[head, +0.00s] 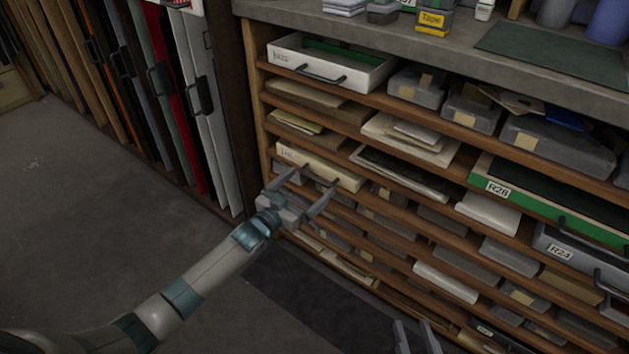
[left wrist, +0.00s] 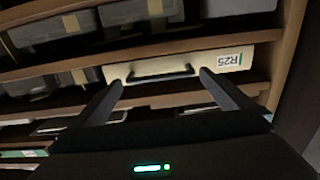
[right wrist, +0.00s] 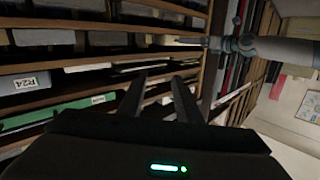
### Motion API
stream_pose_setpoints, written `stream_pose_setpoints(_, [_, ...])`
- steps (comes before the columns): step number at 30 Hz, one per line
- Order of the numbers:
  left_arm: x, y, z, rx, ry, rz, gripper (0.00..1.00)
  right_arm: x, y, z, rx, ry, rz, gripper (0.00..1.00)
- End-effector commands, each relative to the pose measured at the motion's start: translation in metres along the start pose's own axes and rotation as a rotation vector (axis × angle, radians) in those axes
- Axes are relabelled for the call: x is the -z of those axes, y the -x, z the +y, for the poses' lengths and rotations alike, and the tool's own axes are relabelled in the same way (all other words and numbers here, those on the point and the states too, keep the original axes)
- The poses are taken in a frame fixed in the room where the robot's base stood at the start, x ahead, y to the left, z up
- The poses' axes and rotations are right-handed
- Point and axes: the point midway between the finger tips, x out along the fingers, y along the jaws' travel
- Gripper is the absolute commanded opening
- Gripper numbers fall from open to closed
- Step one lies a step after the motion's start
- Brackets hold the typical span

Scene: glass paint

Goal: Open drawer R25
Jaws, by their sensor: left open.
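Drawer R25 (head: 290,153) is a cream drawer in the lower left part of the wooden rack, and it appears closed. In the left wrist view its cream front (left wrist: 200,72) shows the R25 label at the right and a dark bar handle (left wrist: 160,77). My left gripper (head: 317,178) is open in front of this drawer. In the left wrist view its fingertips (left wrist: 162,80) stand on either side of the handle; I cannot tell whether they touch the front. My right gripper (head: 416,336) is open and empty low in front of the rack, away from R25.
A white drawer (head: 335,74) at the top left of the rack is pulled partly out. Tall panels with handles (head: 190,90) stand left of the rack. The floor at left is clear.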

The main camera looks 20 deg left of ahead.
Motion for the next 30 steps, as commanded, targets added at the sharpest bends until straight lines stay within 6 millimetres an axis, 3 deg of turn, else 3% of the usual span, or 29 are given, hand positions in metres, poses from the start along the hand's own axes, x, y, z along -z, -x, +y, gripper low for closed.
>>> stream_pose_setpoints(3, [-0.001, -0.017, 0.0, 0.0, 0.0, 0.001, 1.0, 0.009, 0.0, -0.003, 0.006, 0.005, 0.059, 0.31])
stream_pose_setpoints(9, [0.0, -0.032, 0.0, 0.0, -0.001, 0.001, 1.0, 0.021, 0.001, -0.007, 0.012, 0.009, 0.122, 0.31])
stream_pose_setpoints(20, [0.0, -0.035, 0.0, 0.0, -0.001, 0.0, 1.0, 0.024, 0.002, -0.008, 0.013, 0.009, 0.136, 0.31])
stream_pose_setpoints(26, [0.0, -0.035, 0.0, 0.0, -0.001, 0.0, 0.55, 0.024, 0.002, -0.008, 0.013, 0.009, 0.136, 0.31])
stream_pose_setpoints(30, [0.0, -0.034, 0.0, 0.0, -0.001, 0.0, 0.55, 0.024, 0.002, -0.008, 0.013, 0.008, 0.134, 0.31])
